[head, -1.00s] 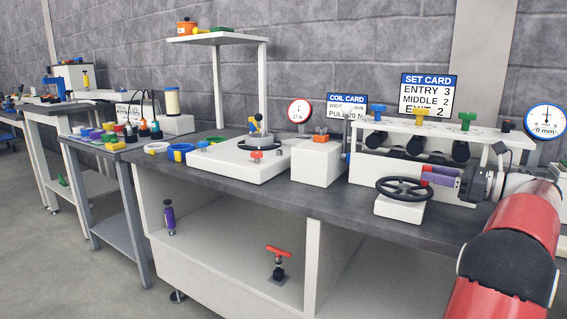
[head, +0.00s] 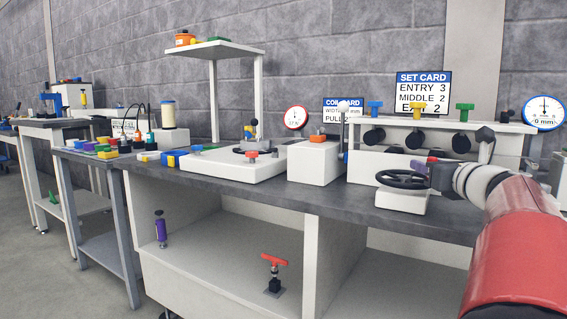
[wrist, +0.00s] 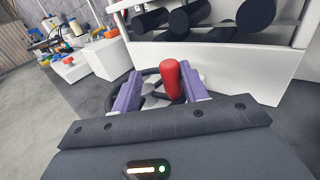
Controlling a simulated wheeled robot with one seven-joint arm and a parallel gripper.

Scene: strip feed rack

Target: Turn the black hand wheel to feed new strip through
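The black hand wheel (head: 403,179) lies flat on a small white block (head: 400,201) at the front of the bench, right of centre in the head view. Its red handle (wrist: 171,81) stands up in the wrist view, with part of the wheel's black rim behind the fingers. My gripper (wrist: 162,76) has two purple fingers, apart, with the red handle between them, nearer the right finger. A gap shows at the left finger. In the head view my gripper (head: 431,168) is at the wheel's right side; its fingertips are partly hidden there.
Behind the wheel stands a white roller stand (head: 440,137) with black rollers and blue, yellow and green knobs. A white box (head: 315,163) stands to the left. A set card (head: 422,93) and round dial (head: 543,112) stand behind. The bench's front edge (head: 330,210) is clear.

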